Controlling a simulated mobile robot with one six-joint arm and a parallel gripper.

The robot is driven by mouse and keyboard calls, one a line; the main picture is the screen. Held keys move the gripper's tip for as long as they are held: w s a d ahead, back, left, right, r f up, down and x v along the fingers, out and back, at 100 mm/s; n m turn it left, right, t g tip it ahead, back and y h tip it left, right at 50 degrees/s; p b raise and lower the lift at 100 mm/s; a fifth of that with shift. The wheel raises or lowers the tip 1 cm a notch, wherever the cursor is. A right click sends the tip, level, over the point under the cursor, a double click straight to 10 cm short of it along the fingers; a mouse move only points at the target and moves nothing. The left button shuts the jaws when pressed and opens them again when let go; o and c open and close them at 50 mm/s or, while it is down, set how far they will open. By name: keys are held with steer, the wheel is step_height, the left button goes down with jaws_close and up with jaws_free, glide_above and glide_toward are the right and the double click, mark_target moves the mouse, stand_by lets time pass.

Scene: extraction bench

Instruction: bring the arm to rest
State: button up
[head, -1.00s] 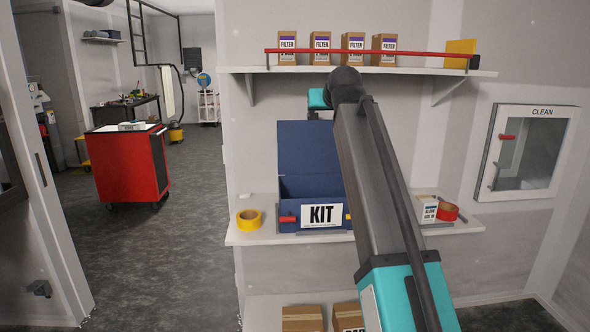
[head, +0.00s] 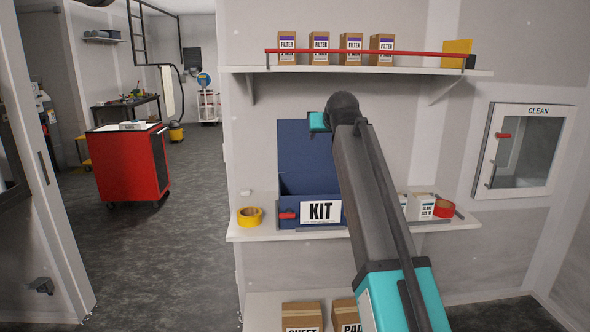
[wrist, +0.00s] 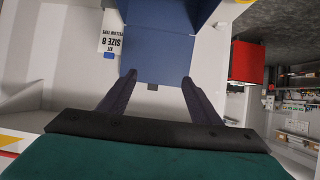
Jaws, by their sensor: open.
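My gripper (wrist: 158,84) shows in the wrist view with its two dark fingers apart and nothing between them. In the head view the fingers are hidden; my grey and teal arm reaches up in front of the middle shelf. The blue kit box (head: 297,210) stands on that shelf with its lid raised and a KIT label on its front. My arm covers its right side. The blue box also shows in the wrist view (wrist: 165,58), beyond the fingertips, with a white printed card (wrist: 110,40) beside it.
The middle shelf (head: 262,234) also holds yellow tape (head: 250,217), a white carton (head: 421,207) and red tape (head: 444,208). The upper shelf (head: 270,70) carries filter boxes (head: 319,48) behind a red bar (head: 365,52). A CLEAN cabinet (head: 523,150) is at right, a red cart (head: 130,165) at left.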

step_height(320, 180, down, 33)
steer(key=d+g, duration=0.3)
steer(key=g, duration=0.1)
steer(key=s+d+f+g, duration=0.15)
steer(key=s+f, duration=0.35)
steer(key=f, duration=0.5)
steer(key=s+f+g, duration=0.2)
steer(key=s+f, duration=0.2)
steer(key=f, duration=0.6)
steer(key=s+d+f+g, duration=0.1)
steer(key=s+f, duration=0.4)
steer(key=f, duration=0.6)
steer(key=s+d+f+g+h, duration=0.1)
steer(key=s+f+g, duration=0.2)
steer(key=s+f, duration=0.85)
steer(key=s+d+f+g, duration=0.1)
steer(key=s+f+g, duration=0.1)
steer(key=s+f, duration=0.95)
steer(key=s+g, duration=0.4)
steer(key=s, duration=2.3)
steer(key=shift+s+r+m+g, duration=0.15)
steer(key=shift+s+m+g, duration=0.1)
steer(key=shift+m+g, duration=0.1)
